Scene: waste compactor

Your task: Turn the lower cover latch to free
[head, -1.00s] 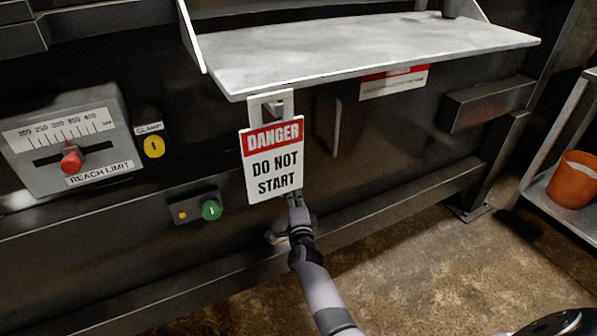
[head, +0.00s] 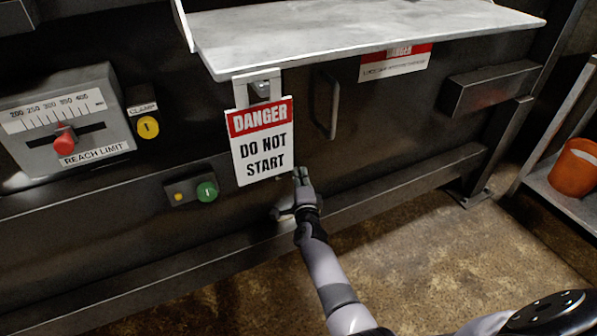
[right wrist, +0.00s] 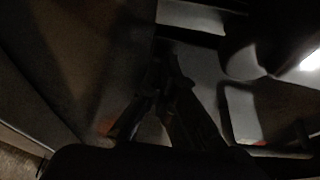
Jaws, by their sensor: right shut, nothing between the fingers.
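My right gripper (head: 300,174) is shut and empty, pointing up just right of the lower corner of the DANGER DO NOT START sign (head: 263,140). Its fingers also show, dark, in the right wrist view (right wrist: 168,62). A small light-grey part (head: 281,213), possibly the lower cover latch, sticks out from the dark panel just left of my right wrist. My arm partly hides it, and I cannot tell which way it is turned. The right wrist view is too dark to make out a latch. My left gripper is not in view.
A grey shelf (head: 370,38) juts out above the sign. A vertical handle (head: 333,105) is right of the sign. The reach-limit box (head: 90,150), clamp button (head: 148,127) and green button (head: 206,191) are at left. An orange bucket (head: 574,170) stands far right.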

